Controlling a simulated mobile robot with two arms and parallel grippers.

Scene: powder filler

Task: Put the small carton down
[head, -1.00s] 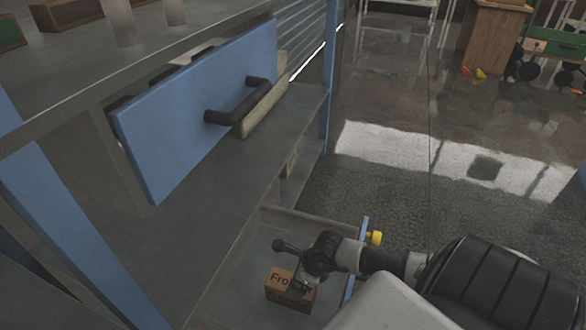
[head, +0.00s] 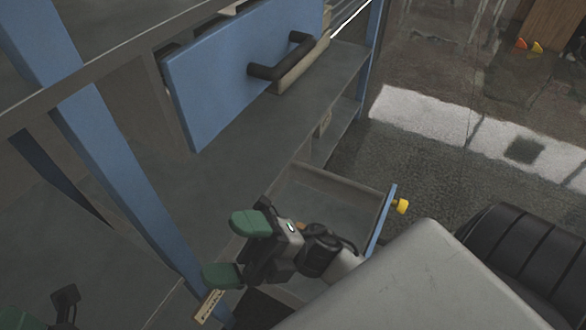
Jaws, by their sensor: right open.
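My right gripper (head: 234,250) is open, with its two green fingertips apart and nothing seen between them. It is over the left front part of the open lower drawer (head: 345,205). The small brown carton (head: 300,227) is almost wholly hidden behind the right gripper and wrist; only a small tan patch shows there, so I cannot tell its exact pose. My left gripper (head: 18,318) is only partly in view at the bottom left corner, with a green fingertip; whether it is open does not show.
The open lower drawer has a blue front with a yellow knob (head: 401,206). Above it, a blue drawer front (head: 245,75) with a black handle (head: 282,58) sticks out. A blue post (head: 120,170) stands at the left.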

